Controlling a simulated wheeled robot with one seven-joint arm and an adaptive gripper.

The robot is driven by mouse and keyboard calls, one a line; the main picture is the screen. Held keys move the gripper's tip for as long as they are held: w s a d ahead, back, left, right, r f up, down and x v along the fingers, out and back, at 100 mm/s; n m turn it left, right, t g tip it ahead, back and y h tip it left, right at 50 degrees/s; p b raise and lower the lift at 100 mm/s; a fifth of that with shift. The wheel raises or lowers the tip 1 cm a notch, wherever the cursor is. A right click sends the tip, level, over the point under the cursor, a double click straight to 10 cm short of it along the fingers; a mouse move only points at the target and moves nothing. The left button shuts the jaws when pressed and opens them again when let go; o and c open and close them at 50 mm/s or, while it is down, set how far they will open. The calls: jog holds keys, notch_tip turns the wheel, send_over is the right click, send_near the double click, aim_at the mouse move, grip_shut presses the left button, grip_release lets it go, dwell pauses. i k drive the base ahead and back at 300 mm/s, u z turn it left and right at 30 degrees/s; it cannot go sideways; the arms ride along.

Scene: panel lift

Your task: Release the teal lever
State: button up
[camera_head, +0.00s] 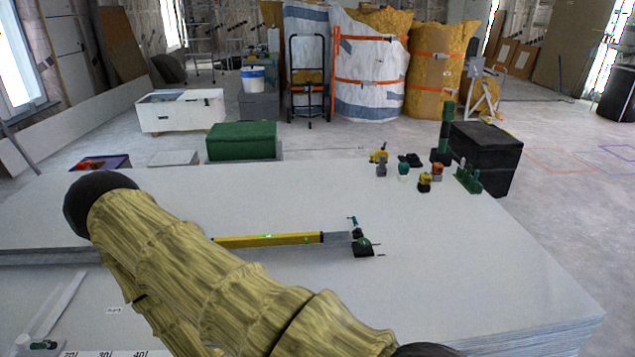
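A small teal piece (352,221), which may be the teal lever, shows on the white panel stack (480,260). It sits just above a small dark fitting with a green top (363,243), at the right end of a yellow bar with a grey end section (265,240). It is too small to tell its position or whether anything holds it. My arm, in a yellowish sleeve, crosses the lower left and hides part of the panels. My gripper is not in view.
Several small coloured parts (424,182) and a green post (446,130) stand at the panel's back right, beside a black box (486,155). A green box (241,141) and a white tub (180,110) stand behind. The panel's right front is clear.

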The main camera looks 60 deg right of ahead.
aim_at(356, 224)
jog(key=u, duration=0.05)
jog(key=i, duration=0.75)
jog(key=z, duration=1.7)
